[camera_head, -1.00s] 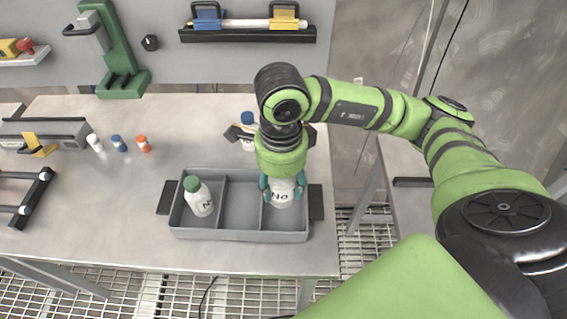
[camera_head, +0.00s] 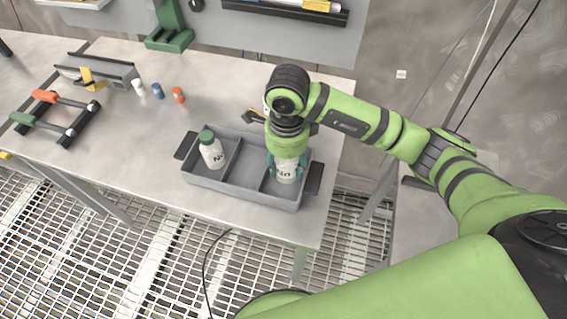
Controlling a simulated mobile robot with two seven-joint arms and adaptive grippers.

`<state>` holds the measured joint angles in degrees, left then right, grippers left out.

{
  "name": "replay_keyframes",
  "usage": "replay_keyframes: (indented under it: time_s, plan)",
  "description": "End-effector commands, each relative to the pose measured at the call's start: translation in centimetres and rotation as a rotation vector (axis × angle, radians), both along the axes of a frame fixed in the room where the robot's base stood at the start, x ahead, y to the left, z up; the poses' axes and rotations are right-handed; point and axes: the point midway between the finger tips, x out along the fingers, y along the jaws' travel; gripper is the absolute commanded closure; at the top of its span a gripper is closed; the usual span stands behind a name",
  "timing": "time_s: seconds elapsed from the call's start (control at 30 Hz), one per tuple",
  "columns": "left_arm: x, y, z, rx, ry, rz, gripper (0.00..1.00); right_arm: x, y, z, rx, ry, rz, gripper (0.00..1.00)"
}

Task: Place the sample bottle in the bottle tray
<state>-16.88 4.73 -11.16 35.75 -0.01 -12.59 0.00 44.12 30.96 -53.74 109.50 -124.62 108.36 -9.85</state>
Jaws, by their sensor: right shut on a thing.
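The bottle tray (camera_head: 240,191) is a grey three-compartment bin with dark side handles, standing near the table's front edge. A white bottle with a green cap (camera_head: 211,151) stands in its left compartment, leaning slightly. The middle compartment is empty. My right gripper (camera_head: 287,169) points down into the right compartment and is shut on a white sample bottle (camera_head: 286,174) with dark lettering. The bottle's top is hidden by the gripper, and I cannot tell whether its base touches the tray floor. My left gripper is not in view.
Three small vials, white, blue and orange (camera_head: 178,95), stand behind the tray. A rack with orange- and green-handled tools (camera_head: 58,116) and a grey holder (camera_head: 97,72) are at left. A green stand (camera_head: 170,30) is at the back. Bare table lies left of the tray.

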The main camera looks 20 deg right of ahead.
Motion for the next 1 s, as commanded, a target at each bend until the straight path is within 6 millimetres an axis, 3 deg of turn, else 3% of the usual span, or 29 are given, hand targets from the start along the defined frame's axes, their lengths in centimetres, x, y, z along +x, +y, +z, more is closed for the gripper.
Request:
replay_keyframes:
  time_s: [0.17,0.5,0.9,0.93,1.0]
  plan:
    - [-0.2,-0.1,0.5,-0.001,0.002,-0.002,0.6,1.6,0.0,-0.8,0.002,-0.001,0.001,0.89]
    - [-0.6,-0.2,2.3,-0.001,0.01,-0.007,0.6,1.6,0.0,-4.6,0.002,0.002,0.0,0.89]
    - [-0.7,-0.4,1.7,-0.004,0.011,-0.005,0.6,1.7,0.0,-5.4,0.002,-0.003,0.001,0.89]
    - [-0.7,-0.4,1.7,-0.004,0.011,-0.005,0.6,1.7,0.0,-5.4,0.002,-0.002,0.001,0.45]
    - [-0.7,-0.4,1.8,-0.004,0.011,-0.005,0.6,1.7,0.0,-5.3,0.002,-0.001,0.001,0.39]
